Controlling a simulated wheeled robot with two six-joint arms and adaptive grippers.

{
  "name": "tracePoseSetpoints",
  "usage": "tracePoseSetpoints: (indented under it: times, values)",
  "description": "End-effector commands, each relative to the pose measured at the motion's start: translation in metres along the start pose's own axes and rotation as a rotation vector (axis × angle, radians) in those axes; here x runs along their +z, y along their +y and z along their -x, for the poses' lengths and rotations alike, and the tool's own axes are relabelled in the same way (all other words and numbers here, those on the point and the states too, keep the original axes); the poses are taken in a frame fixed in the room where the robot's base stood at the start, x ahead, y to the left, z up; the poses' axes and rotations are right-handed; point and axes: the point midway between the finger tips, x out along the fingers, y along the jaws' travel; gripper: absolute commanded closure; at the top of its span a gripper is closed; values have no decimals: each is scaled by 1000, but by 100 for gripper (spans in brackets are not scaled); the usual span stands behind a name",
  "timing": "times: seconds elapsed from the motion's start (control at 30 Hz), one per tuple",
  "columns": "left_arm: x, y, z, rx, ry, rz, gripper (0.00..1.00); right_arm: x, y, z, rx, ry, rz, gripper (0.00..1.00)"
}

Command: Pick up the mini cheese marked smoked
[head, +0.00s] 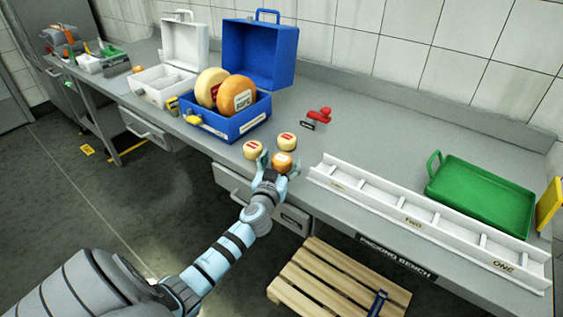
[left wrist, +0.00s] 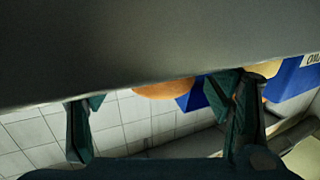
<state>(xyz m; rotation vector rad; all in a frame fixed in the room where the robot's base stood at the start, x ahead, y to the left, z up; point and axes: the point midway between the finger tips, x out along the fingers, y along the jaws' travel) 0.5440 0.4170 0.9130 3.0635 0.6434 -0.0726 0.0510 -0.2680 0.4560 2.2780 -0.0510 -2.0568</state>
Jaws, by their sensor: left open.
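Three mini cheeses stand on the bench. An orange mini cheese (head: 282,160) has a pale label too small to read. Two pale yellow mini cheeses, one on the left (head: 253,149) and one behind (head: 286,141), carry red labels that I cannot read. My left gripper (head: 277,165) is open at the bench's front edge, its fingers on either side of the orange cheese in the head view. In the left wrist view, an orange rounded shape (left wrist: 165,90) shows between the spread fingers (left wrist: 160,125), partly hidden by a grey surface. I cannot tell whether the fingers touch it.
A blue case (head: 238,124) holding big cheese wheels stands behind left, with a white case (head: 160,84) beyond. A white divided rack (head: 420,220) lies right, before a green tray (head: 480,195). A red object (head: 319,114) lies behind.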

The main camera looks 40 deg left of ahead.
Motion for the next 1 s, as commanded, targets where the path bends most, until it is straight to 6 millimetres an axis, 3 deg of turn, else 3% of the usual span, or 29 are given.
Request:
tracePoseSetpoints:
  times: [0.1,0.27,0.6,0.87,1.0]
  values:
    - [1,0,-11,0,-1,-1,27,0,1,-2,1,0,0,60]
    - [1,0,-10,0,-1,-1,27,0,1,-2,1,0,0,60]
    - [2,0,-10,0,-1,-1,81,0,1,-2,1,-1,0,60]
    - [0,0,-10,0,-1,0,82,0,1,0,1,-1,0,60]
    - [-14,-1,-9,-1,0,0,82,0,1,8,1,-1,0,60]
